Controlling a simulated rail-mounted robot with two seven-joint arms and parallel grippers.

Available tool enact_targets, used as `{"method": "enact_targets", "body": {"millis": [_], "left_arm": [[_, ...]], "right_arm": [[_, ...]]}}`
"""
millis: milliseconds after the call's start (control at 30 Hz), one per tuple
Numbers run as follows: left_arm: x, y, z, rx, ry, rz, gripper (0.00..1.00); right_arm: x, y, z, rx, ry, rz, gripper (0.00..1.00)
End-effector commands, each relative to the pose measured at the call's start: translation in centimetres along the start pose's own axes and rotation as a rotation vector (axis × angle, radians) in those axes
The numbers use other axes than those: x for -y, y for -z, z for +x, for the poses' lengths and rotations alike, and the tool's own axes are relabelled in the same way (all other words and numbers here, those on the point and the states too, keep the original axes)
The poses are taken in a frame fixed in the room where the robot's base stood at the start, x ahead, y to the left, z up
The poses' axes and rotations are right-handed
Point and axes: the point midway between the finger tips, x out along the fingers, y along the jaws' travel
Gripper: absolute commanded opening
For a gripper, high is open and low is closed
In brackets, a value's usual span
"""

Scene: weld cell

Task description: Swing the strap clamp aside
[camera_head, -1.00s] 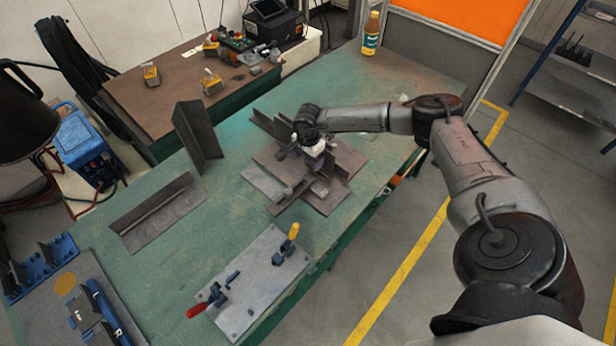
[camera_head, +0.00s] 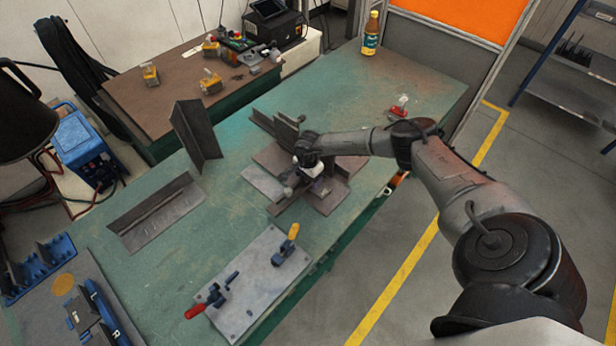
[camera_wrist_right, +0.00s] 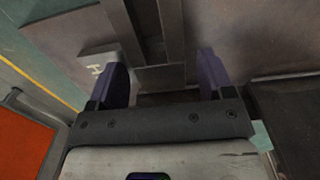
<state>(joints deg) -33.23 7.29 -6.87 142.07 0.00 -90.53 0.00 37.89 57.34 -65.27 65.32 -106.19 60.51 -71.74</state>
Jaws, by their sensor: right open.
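My right gripper (camera_head: 312,170) is over the stack of dark steel plates and bars (camera_head: 330,198) on the green table. In the right wrist view, its two purple-sided fingers (camera_wrist_right: 165,80) are apart. Two parallel dark bars (camera_wrist_right: 158,30) run up the picture between them. A grey block with a white mark (camera_wrist_right: 100,62) is beside the left finger; I cannot tell whether they touch. I cannot tell which part is the strap clamp, as my gripper and wrist cover some of the stack. My left gripper is not in view.
A plate (camera_head: 255,290) with red-handled and yellow-handled toggle clamps lies in front. Angle pieces (camera_head: 197,135) stand and lie to the left. A bottle (camera_head: 371,35) and a small red item (camera_head: 398,106) are farther back. The green table between is mostly clear.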

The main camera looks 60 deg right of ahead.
Motion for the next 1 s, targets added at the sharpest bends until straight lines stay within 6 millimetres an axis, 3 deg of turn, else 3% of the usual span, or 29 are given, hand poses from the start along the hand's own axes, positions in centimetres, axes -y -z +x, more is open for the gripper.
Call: {"method": "enact_targets", "body": {"millis": [133, 833, 1000], "left_arm": [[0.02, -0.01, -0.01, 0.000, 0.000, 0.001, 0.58], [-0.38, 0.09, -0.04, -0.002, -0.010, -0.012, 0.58], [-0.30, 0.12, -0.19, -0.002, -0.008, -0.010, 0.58]], "right_arm": [[-0.01, -0.01, 0.00, 0.000, 0.000, 0.000, 0.73], [0.00, -0.02, -0.05, 0.000, 0.000, -0.001, 0.07], [0.08, -0.51, -0.11, 0.001, 0.000, 0.003, 0.06]]}}
